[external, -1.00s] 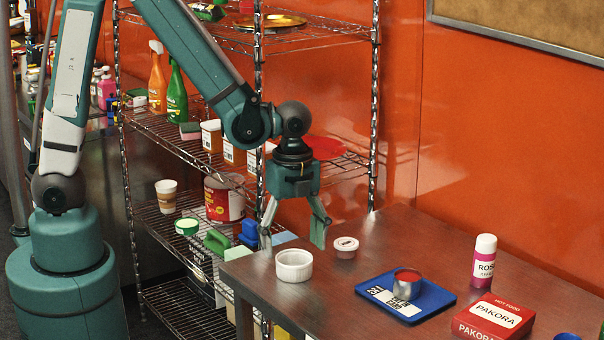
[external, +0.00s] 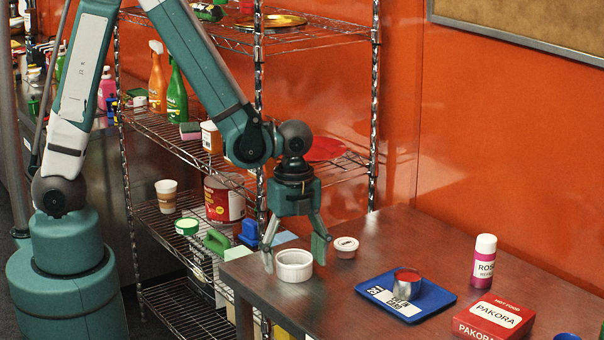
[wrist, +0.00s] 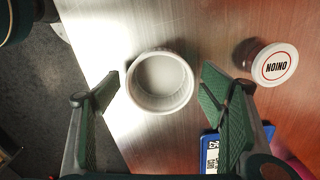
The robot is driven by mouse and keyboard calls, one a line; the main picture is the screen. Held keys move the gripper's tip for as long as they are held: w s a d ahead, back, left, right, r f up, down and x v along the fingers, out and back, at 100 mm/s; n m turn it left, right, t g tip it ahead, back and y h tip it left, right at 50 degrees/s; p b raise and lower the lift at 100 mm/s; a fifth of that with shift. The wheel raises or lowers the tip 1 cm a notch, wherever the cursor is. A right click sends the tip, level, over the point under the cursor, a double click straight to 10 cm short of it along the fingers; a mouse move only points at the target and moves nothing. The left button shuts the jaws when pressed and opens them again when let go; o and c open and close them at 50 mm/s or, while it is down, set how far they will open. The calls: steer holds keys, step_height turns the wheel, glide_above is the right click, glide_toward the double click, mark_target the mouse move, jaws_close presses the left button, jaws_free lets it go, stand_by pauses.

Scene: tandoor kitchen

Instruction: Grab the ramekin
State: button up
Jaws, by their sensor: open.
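The ramekin (external: 294,266) is a small white ribbed cup, upright near the left corner of the metal table. In the wrist view the ramekin (wrist: 161,82) is empty and lies between and slightly ahead of the two green fingertips. My gripper (external: 296,255) is open above and around it, one finger at its left side and the other behind its right side. In the wrist view my gripper (wrist: 162,92) shows a gap on both sides of the ramekin. I cannot tell from the outside view whether the left finger touches it.
A lidded onion tub (wrist: 272,63) stands close on the right, also visible in the external view (external: 345,248). A pink bottle (external: 484,261) and a red pakora box (external: 494,318) stand farther right. The table's left edge is near.

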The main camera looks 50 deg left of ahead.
steer(key=shift+f, duration=0.45)
stand_by(0.3)
steer(key=c, duration=1.1)
